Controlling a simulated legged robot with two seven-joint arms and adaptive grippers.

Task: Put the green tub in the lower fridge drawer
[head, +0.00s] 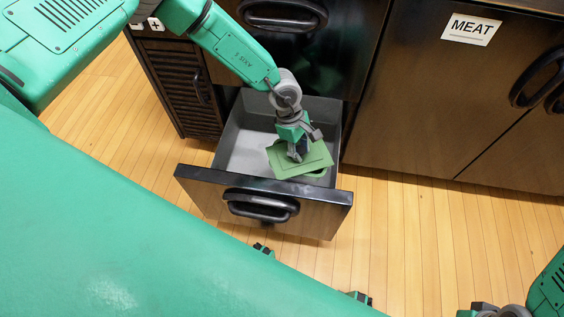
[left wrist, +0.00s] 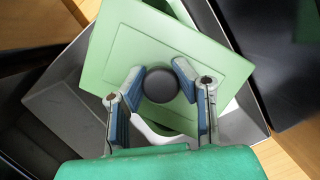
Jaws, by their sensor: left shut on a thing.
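The green tub (head: 318,160) has a flat green lid and is inside the open lower fridge drawer (head: 243,146), at its right front part. Its lid also shows large in the left wrist view (left wrist: 140,40), with a round dark knob (left wrist: 160,85) in the middle. My left gripper (head: 297,153) reaches down into the drawer and is shut on the knob, one finger on each side. I cannot tell whether the tub rests on the drawer floor. My right gripper (head: 490,308) is partly in view at the bottom right edge, and its fingers are not clear.
The drawer front (head: 205,187) with its black handle (head: 260,206) stands pulled out over the wooden floor. A closed upper drawer (head: 300,45) is above it. A cabinet with a MEAT sign (head: 471,29) stands to the right, and a slatted panel (head: 180,85) to the left.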

